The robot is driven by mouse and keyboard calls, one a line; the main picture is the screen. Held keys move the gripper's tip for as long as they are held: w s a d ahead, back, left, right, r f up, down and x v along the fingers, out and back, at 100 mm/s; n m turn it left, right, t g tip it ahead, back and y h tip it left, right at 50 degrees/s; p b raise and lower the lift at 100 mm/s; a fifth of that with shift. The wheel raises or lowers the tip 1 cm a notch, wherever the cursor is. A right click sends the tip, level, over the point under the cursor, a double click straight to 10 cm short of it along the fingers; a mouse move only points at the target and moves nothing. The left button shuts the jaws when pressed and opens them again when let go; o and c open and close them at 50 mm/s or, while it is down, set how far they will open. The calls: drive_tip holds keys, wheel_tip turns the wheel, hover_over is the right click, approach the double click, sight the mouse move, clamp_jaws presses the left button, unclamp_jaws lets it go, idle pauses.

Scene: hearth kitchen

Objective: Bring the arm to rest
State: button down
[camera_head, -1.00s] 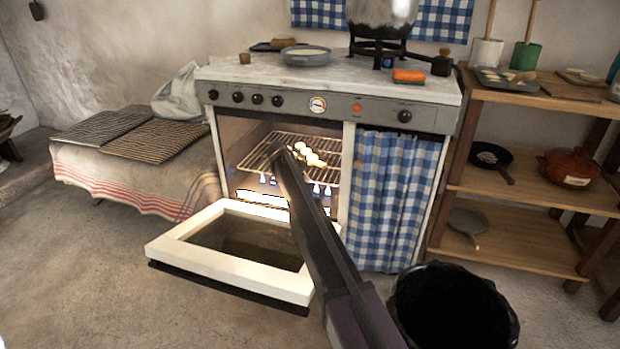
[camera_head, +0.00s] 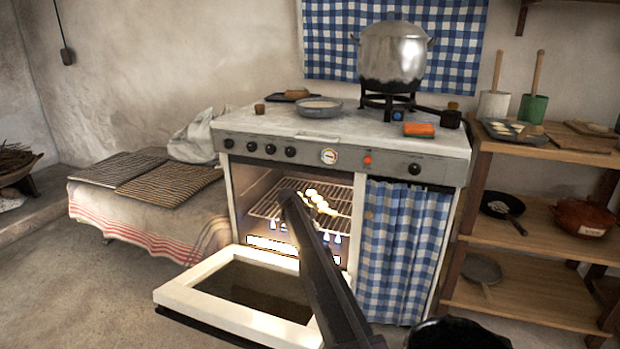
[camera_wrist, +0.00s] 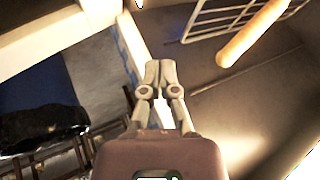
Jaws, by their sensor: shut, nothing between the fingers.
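My gripper (camera_wrist: 160,78) shows in the wrist view with its two fingertips together and nothing between them. The oven door (camera_head: 180,290) is folded down and open.
A blue checked curtain (camera_head: 395,255) hangs right of the oven opening. The stove top (camera_head: 275,122) holds a metal pot (camera_head: 392,55), a grey dish (camera_head: 318,107) and an orange sponge (camera_head: 419,129). A wooden shelf (camera_head: 525,255) stands at right, a cloth-covered bench (camera_head: 150,225) at left.

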drive_tip(key=s+d+r+n+g+y+p, duration=0.15)
drive_tip(key=s+d+n, duration=0.45)
drive_tip(key=s, duration=1)
drive_tip(key=s+d+r+n+g+y+p, duration=0.1)
drive_tip(key=s+d+n+y+p, duration=0.45)
drive_tip(key=s, duration=0.95)
drive_tip(key=s+d+r+n+g+h, duration=0.1)
drive_tip(key=s+d+n, duration=0.2)
drive_tip(key=s+n, duration=0.95)
drive_tip(key=s+r+m+p, duration=0.3)
drive_tip(key=r+p, duration=3.4)
drive_tip(key=shift+r+m+p, duration=0.3)
drive_tip(key=shift+r+m, duration=0.05)
drive_tip(key=shift+m, duration=0.05)
drive_tip(key=shift+a, duration=0.15)
